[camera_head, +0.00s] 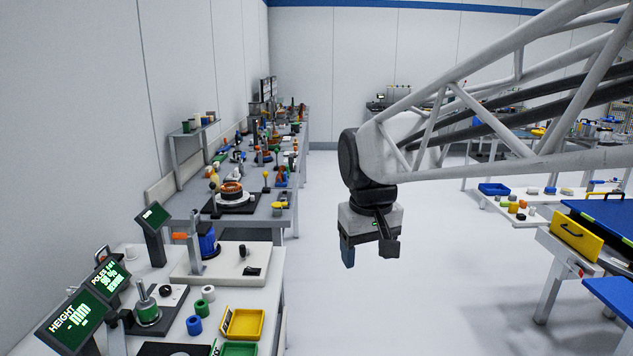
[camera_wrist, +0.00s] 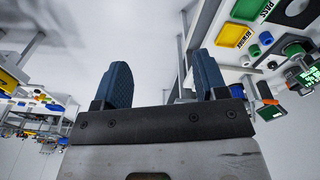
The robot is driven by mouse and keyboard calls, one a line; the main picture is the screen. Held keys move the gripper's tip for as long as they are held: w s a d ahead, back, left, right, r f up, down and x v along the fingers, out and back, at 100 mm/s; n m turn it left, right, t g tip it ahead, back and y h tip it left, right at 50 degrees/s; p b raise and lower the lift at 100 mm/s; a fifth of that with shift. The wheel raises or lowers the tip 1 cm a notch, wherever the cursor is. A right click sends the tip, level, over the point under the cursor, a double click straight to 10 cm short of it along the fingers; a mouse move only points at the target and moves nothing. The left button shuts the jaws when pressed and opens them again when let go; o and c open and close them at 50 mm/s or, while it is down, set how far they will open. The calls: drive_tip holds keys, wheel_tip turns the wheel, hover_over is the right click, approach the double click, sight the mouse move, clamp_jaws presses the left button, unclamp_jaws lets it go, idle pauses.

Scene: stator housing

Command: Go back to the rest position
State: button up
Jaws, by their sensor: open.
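My gripper (camera_head: 369,252) hangs at the end of my arm, pointing down over the open floor between the benches in the head view. In the wrist view its two blue fingers (camera_wrist: 163,80) stand apart with nothing between them. The gripper touches no bench or part. A stator-like ring with an orange-brown winding (camera_head: 231,190) sits on a dark base on the left bench. A blue cylindrical part (camera_head: 207,241) stands on the near left bench.
The near left bench (camera_head: 262,293) carries green displays (camera_head: 78,318), a yellow tray (camera_head: 243,323) and small coloured rings. A yellow bin (camera_head: 575,238) and blue-topped table stand at right. The floor (camera_head: 420,300) around my gripper is clear.

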drive_tip(key=s+d+f+m, duration=0.1)
drive_tip(key=s+d+f, duration=0.1)
drive_tip(key=s, duration=0.4)
drive_tip(key=s+d+f+m+t, duration=0.1)
drive_tip(key=s+d+f, duration=0.2)
drive_tip(key=s, duration=0.3)
drive_tip(key=s+d+f+m, duration=0.1)
drive_tip(key=s+d+f, duration=0.2)
drive_tip(key=s, duration=0.3)
drive_tip(key=shift+s+d+f+m, duration=0.2)
drive_tip(key=shift+s+d+m, duration=0.1)
drive_tip(key=shift+d, duration=0.5)
